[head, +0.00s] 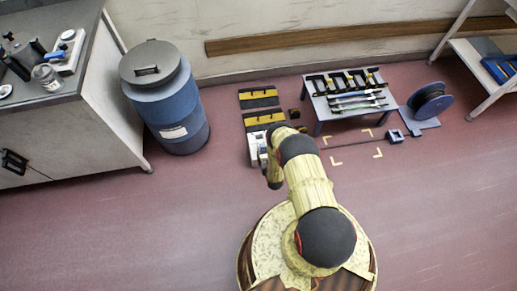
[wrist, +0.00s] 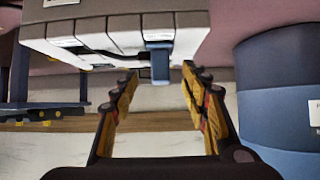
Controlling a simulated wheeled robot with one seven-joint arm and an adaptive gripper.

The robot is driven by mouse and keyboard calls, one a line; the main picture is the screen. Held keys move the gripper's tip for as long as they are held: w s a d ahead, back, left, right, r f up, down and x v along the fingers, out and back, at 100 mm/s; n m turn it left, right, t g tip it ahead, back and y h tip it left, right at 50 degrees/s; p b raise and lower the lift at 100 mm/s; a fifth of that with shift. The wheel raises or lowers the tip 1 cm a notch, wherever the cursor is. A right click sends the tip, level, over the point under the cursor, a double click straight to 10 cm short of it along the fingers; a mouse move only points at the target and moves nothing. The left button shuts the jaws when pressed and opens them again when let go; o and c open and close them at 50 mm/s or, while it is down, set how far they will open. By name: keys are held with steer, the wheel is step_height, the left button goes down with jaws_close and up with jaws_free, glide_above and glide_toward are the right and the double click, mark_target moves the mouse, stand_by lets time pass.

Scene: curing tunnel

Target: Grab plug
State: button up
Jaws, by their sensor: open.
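A blue-grey block (wrist: 158,62), which looks like the plug, juts from the edge of a pale grey box (wrist: 105,36) with several segments in the wrist view. My gripper (wrist: 160,76) is open and empty in the wrist view. Its two fingers stand either side of the block, with gaps on both sides and the block's end near the fingertips. In the head view the box (head: 254,143) shows in part beyond my arm. My fingers and the block cannot be made out there.
A blue drum (head: 170,105) stands at left and also shows at right in the wrist view (wrist: 280,95). Yellow-and-black panels (head: 262,108) lie behind the box. A low rack table (head: 392,102) and a blue reel (head: 428,102) stand to the right. The front floor is clear.

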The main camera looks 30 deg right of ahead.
mark_target(263, 146)
steer(key=shift+w+d+r+t, duration=0.2)
steer(key=shift+w+r+t, duration=0.3)
steer(key=shift+r, duration=0.3)
steer(key=b+x, duration=0.4)
steer(key=x, duration=0.2)
steer(key=shift+w+f, duration=0.15)
steer(key=shift+w, duration=0.2)
steer(key=shift+w+d+f, duration=0.1)
steer(key=shift+w+d, duration=0.05)
steer(key=shift+w, duration=0.25)
steer(key=shift+c, duration=0.4)
jaws_close()
